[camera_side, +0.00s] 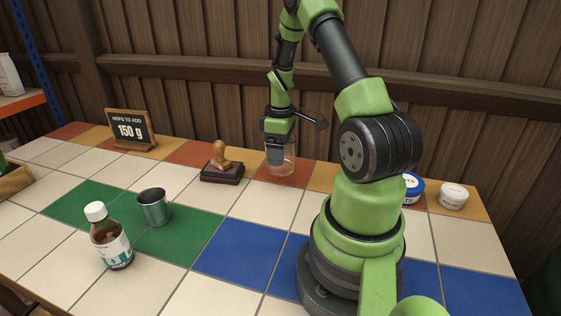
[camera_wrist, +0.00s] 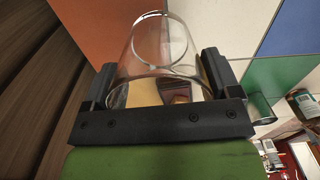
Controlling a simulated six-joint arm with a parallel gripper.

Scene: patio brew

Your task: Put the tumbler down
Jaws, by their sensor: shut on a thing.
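A clear glass tumbler (camera_side: 281,160) is at the back of the tiled table, near the wooden wall. My gripper (camera_side: 278,150) points down and is shut on it. In the wrist view the tumbler (camera_wrist: 160,55) sits between the two dark fingers of my gripper (camera_wrist: 158,85), one on each side. The tumbler is at or just above a terracotta tile; I cannot tell whether its base touches. The gripper hides part of it in the side view.
A wooden stamp on a dark pad (camera_side: 222,165) lies left of the tumbler. A metal cup (camera_side: 154,208), a brown bottle with white cap (camera_side: 110,238) and a chalkboard sign (camera_side: 131,129) stand farther left. A blue-lidded tub (camera_side: 413,188) and a white jar (camera_side: 453,196) stand right.

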